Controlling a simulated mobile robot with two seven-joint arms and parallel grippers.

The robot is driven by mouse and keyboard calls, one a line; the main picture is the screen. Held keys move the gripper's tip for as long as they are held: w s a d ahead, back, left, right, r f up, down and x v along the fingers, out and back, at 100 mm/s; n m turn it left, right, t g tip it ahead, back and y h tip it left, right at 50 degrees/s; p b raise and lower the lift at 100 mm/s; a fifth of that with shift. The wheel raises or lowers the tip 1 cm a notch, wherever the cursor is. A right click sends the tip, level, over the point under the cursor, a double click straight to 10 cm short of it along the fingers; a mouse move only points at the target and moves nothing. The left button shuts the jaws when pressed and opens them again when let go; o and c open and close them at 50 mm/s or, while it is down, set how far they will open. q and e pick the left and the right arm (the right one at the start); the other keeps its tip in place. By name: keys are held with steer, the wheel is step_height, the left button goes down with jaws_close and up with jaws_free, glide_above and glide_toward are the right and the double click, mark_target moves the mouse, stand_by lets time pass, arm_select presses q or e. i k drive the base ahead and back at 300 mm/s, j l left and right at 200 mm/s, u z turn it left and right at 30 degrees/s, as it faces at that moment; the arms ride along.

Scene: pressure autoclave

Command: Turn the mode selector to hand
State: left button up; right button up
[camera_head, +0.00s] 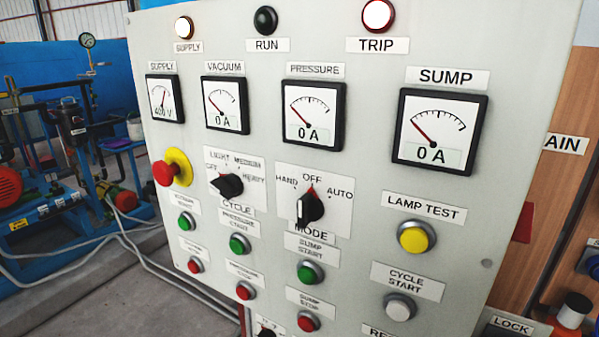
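The mode selector (311,207) is a black knob on a white plate (337,218) marked HAND on the left, OFF at the top and AUTO on the right, with MODE below. The knob stands roughly upright, its upper end near the red mark under OFF; its exact pointing direction is hard to tell. It sits on the grey control panel (375,185). Neither of my grippers is in view.
Left of it is the black cycle selector (228,185), and beyond that a red emergency button (165,173) on yellow. Several push buttons sit below; a yellow lamp test button (416,237) is to the right. Gauges (312,113) line the panel above. Nothing blocks the selector's front.

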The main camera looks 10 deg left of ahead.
mark_target(309, 208)
steer(key=i+l, duration=0.1)
steer(key=l, duration=0.45)
steer(key=l+u, duration=0.65)
steer(key=j+u, duration=0.1)
steer(key=u, duration=1.5)
